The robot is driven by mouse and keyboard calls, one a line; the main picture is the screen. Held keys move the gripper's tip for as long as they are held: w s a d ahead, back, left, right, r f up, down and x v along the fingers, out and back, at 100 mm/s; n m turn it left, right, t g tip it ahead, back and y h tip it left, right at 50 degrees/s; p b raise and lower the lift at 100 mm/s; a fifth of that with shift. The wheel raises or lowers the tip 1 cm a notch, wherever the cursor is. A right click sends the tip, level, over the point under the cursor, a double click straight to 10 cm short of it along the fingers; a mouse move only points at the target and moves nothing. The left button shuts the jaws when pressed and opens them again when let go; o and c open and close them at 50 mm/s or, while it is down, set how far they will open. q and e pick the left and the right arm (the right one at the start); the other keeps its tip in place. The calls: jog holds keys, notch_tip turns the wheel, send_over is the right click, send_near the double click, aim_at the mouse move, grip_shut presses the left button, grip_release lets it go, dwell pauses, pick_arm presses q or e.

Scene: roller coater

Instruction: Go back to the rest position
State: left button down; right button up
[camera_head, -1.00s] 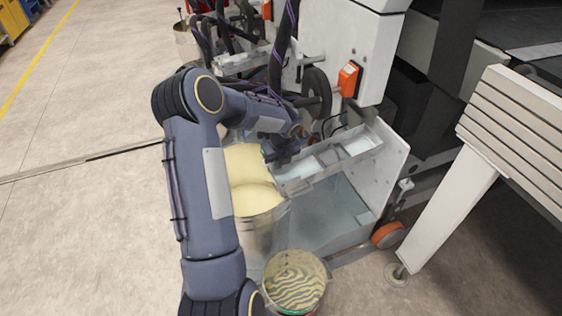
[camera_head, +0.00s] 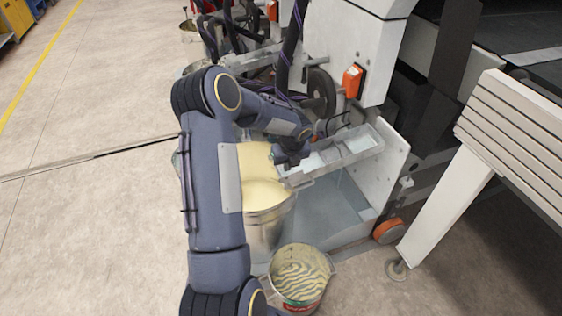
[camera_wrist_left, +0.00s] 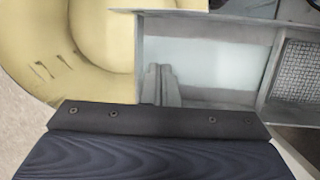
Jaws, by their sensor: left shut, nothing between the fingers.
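My left arm reaches in from the lower left in the head view and bends over toward the machine. My left gripper (camera_head: 291,160) is at its end, over the near edge of the machine's metal trough (camera_head: 335,160). In the left wrist view its fingers (camera_wrist_left: 158,84) are shut, with nothing between them, above the pale trough floor. The yellow contents (camera_head: 262,178) of a metal bucket (camera_head: 268,228) lie close to the left of the gripper. My right gripper is in neither view.
A second bucket (camera_head: 300,275) with striped yellow and grey contents stands on the floor in front. A white slatted frame (camera_head: 520,125) with a leg and an orange-covered wheel (camera_head: 388,231) are on the right. The floor at left is open.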

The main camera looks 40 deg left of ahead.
pick_arm(q)
jog(key=w+p+v, duration=0.1)
jog(key=p+v, duration=0.1)
jog(key=v, duration=0.7)
jog(key=shift+s, duration=0.25)
jog(key=shift+r, duration=0.15)
jog(key=s+d+r+n+t+h, duration=0.1)
jog(key=s+d+r+n, duration=0.8)
jog(key=s+r+n, duration=0.15)
jog(key=s+d+r+n+t+h, duration=0.3)
jog(key=s+d+n+h, duration=0.2)
jog(key=s+d+n, duration=0.85)
notch_tip(320, 180, up, 24)
jog(key=s+n+p, duration=0.1)
jog(key=p, duration=2.2)
jog(key=shift+a+f+p, duration=0.2)
jog(key=shift+a+p, duration=0.05)
jog(key=shift+p, duration=0.15)
